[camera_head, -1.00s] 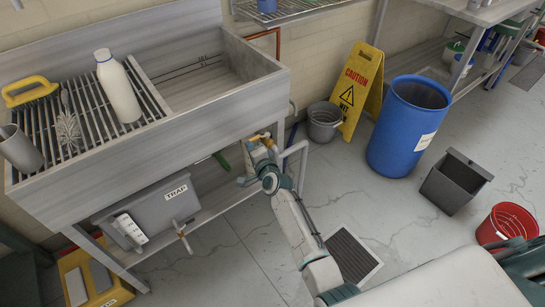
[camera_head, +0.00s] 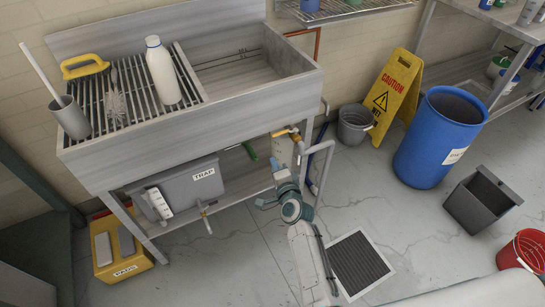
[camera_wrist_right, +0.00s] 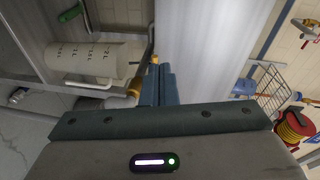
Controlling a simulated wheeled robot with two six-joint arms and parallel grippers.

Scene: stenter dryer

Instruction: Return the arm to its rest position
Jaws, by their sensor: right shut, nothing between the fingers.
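My right arm (camera_head: 306,262) comes up from the bottom of the head view. Its right gripper (camera_head: 283,172) is in front of the sink's right end, below a yellow valve handle (camera_head: 285,132) on a grey pipe. In the right wrist view the gripper's fingers (camera_wrist_right: 158,86) are shut with nothing between them. The yellow handle (camera_wrist_right: 155,59) and pipe (camera_wrist_right: 133,92) show just beyond the fingertips; I cannot tell the exact gap. My left gripper is not in view.
The steel sink (camera_head: 190,128) has a grey TRAP bin (camera_head: 185,190) below it. A grey bucket (camera_head: 354,126), a yellow caution sign (camera_head: 397,92) and a blue barrel (camera_head: 437,138) stand to the right. A floor grate (camera_head: 358,263) lies beside my arm. A graduated jug (camera_wrist_right: 92,62) shows in the wrist view.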

